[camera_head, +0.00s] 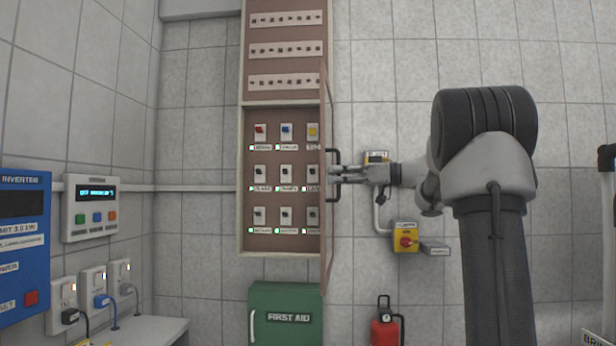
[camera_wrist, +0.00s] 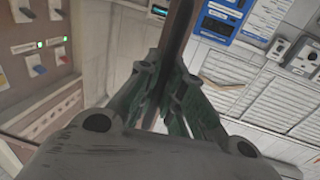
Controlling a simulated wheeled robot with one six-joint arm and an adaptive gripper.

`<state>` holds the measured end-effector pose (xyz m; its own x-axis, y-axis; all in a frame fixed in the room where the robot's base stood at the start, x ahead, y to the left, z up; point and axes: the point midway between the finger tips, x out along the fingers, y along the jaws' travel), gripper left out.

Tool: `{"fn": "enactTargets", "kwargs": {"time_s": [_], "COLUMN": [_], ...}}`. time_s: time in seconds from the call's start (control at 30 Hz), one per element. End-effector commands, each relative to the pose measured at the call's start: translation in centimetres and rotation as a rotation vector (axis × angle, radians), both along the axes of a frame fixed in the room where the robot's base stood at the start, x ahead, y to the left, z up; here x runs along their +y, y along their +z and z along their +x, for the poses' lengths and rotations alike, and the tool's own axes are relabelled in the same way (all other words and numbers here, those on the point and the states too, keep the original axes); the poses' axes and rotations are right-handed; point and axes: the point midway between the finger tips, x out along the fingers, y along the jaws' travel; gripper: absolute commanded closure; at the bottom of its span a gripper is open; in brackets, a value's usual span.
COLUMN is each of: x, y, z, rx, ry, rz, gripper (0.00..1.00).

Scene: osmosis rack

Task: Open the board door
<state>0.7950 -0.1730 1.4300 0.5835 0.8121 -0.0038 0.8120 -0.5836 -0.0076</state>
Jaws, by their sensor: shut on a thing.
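The board door (camera_head: 326,240) is a thin brown panel seen nearly edge-on at the right side of the electrical board (camera_head: 241,215). It stands swung out from the board, whose switches are exposed. A dark handle (camera_head: 337,152) sits on the right-hand face of the door. My gripper (camera_head: 337,173) comes from the right and is shut on this handle. In the wrist view my gripper's fingers (camera_wrist: 165,85) are close together, with the door's edge (camera_wrist: 180,30) running up beyond them. The handle itself is mostly hidden there by the fingers.
A yellow switch box with a red knob (camera_head: 405,238) is on the wall below my arm. A green first aid box (camera_head: 285,315) and a red extinguisher (camera_head: 385,332) are below. A blue inverter (camera_head: 22,245) and a grey control box (camera_head: 90,208) are at left.

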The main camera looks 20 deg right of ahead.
Motion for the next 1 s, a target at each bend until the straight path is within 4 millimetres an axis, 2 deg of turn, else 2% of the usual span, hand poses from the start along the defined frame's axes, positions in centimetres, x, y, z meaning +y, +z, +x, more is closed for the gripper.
{"fn": "enactTargets", "kwargs": {"time_s": [0.03,0.2,0.4,0.63,1.0], "x": [-1.7,-5.6,-8.7,-10.1,-10.3], "y": [0.1,0.1,0.1,0.2,0.4], "z": [-0.5,-1.9,-2.6,-2.9,-3.0], "rx": [-0.001,-0.002,-0.003,-0.004,-0.007], "ry": [0.002,0.001,0.092,0.135,0.141], "rz": [0.003,0.004,0.003,0.003,0.004], "gripper": [1.00,1.00,1.00,1.00,1.00]}}
